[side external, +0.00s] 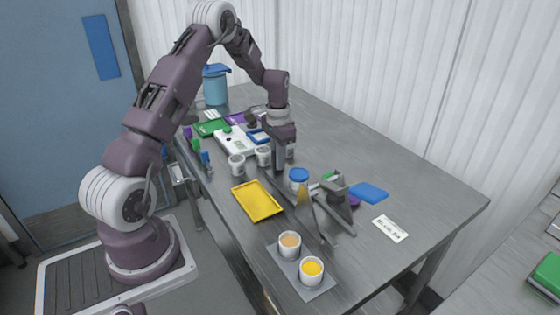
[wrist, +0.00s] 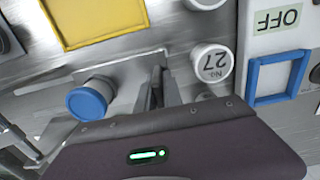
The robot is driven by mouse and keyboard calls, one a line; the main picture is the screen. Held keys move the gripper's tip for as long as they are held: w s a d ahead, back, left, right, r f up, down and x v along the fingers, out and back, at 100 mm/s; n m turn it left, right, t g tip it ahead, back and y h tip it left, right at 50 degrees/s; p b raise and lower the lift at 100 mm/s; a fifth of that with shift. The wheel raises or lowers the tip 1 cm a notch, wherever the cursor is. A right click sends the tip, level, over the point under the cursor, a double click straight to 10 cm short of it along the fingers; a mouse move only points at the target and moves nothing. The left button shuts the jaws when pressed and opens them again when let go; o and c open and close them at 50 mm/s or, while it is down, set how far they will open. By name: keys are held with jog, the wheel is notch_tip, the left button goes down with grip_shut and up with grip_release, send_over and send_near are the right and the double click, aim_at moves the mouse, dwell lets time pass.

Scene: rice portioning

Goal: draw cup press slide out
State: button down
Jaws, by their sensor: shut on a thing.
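My gripper (side external: 279,168) points down at the table between the white cups and the blue-lidded cup. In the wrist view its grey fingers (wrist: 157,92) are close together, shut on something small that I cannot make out. White cups (side external: 237,165) stand left of and behind the gripper; one marked No. 27 (wrist: 212,62) is close beside the fingers. A grey metal device (side external: 335,195), perhaps the press, stands farther right.
A yellow tray (side external: 257,187) lies at the front edge. Two filled cups, one tan (side external: 289,244) and one yellow (side external: 312,270), stand on a grey plate (side external: 284,266). A blue paddle-like piece (side external: 369,192) and a label card (side external: 390,229) are at the right. The table's back right is clear.

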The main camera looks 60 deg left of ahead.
jog(key=c, duration=1.7)
grip_release()
jog(key=shift+a, duration=0.4)
jog(key=shift+o, duration=1.1)
jog(key=shift+d, duration=0.1)
notch_tip(320, 180, up, 7)
jog(key=shift+r, duration=0.1)
notch_tip(320, 180, up, 6)
send_over(284, 178)
jog(key=s+d+r+t, duration=0.2)
jog(key=s+d+r, duration=0.4)
jog(key=d+r, duration=0.3)
jog(key=s+d+r+t, duration=0.1)
jog(key=s+d, duration=0.5)
jog(key=s, duration=0.3)
jog(key=s+d+r+t, duration=0.1)
jog(key=s+d, duration=0.4)
jog(key=s, duration=0.5)
jog(key=shift+d+t, duration=0.35)
jog(key=shift+t, duration=0.45)
